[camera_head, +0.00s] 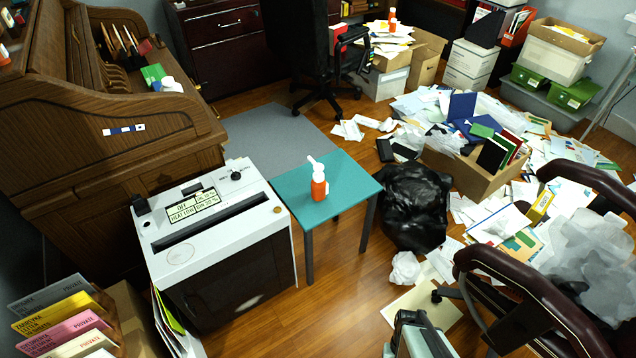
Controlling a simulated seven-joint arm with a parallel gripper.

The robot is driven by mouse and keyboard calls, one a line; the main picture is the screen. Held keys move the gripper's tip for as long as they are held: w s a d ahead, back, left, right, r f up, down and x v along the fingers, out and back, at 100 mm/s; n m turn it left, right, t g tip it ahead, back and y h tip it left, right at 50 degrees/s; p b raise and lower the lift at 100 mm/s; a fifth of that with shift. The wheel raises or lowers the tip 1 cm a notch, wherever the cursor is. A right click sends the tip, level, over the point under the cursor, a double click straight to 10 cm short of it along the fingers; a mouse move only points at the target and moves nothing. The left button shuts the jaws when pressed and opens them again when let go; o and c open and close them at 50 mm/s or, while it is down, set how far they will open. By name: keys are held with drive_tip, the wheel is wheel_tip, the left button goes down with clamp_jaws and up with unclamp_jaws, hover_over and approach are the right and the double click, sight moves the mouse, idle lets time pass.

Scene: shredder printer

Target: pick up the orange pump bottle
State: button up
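An orange pump bottle (319,188) with a white pump top stands upright on a small teal table (345,183). The bottle is near the middle of the tabletop, and nothing touches it. A second, smaller-looking orange and white bottle (392,18) stands far back on a paper-covered box. A grey-green and black piece at the bottom edge, right of centre, may be the end of my arm. It is well apart from the bottle, and I cannot make out its fingers.
A white-topped shredder (215,215) stands left of the table, close to its edge. A black bag (415,205) slumps at its right. A maroon chair (530,290) is at lower right. Papers and boxes (465,170) cover the right floor. Bare wood floor (340,290) shows in front.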

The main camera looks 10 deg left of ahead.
idle(0.3)
drive_tip(key=o, duration=0.6)
drive_tip(key=shift+a, duration=0.1)
